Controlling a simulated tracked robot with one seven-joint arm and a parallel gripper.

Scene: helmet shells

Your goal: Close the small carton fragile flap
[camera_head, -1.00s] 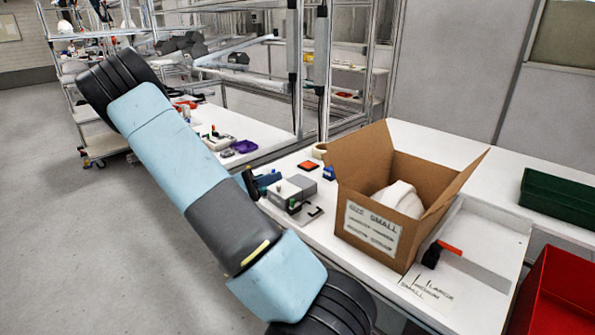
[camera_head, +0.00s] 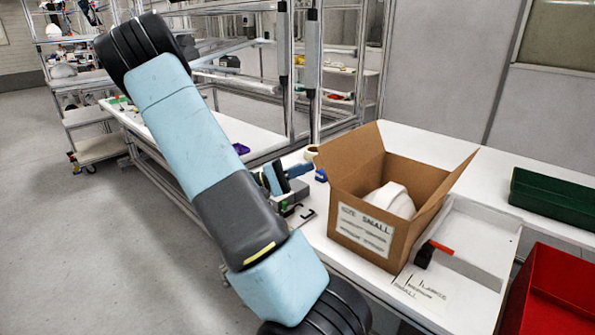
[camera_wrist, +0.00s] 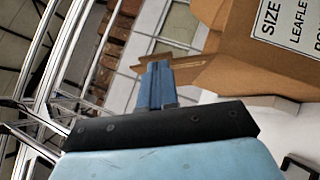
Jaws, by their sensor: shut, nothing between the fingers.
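The small carton (camera_head: 365,238) is a brown open box with a "SIZE SMALL" label, standing on the white bench. A white shell (camera_head: 392,200) lies inside it. One flap (camera_head: 350,148) stands up at the back left and another (camera_head: 462,178) slants outward at the right. I cannot read a fragile mark on either. My gripper (camera_head: 306,168), with blue fingers, is shut and empty just left of the carton. In the wrist view the fingertips (camera_wrist: 158,68) overlap a brown cardboard edge (camera_wrist: 190,74); I cannot tell whether they touch. The carton's label side (camera_wrist: 235,65) shows at upper right.
A white tray (camera_head: 478,262) and a red-and-black tool (camera_head: 430,252) are right of the carton. A green bin (camera_head: 555,198) and a red bin (camera_head: 555,290) stand farther right. A tape roll (camera_head: 311,153) and grey blocks (camera_head: 290,210) are at the left. Bare bench lies behind the carton.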

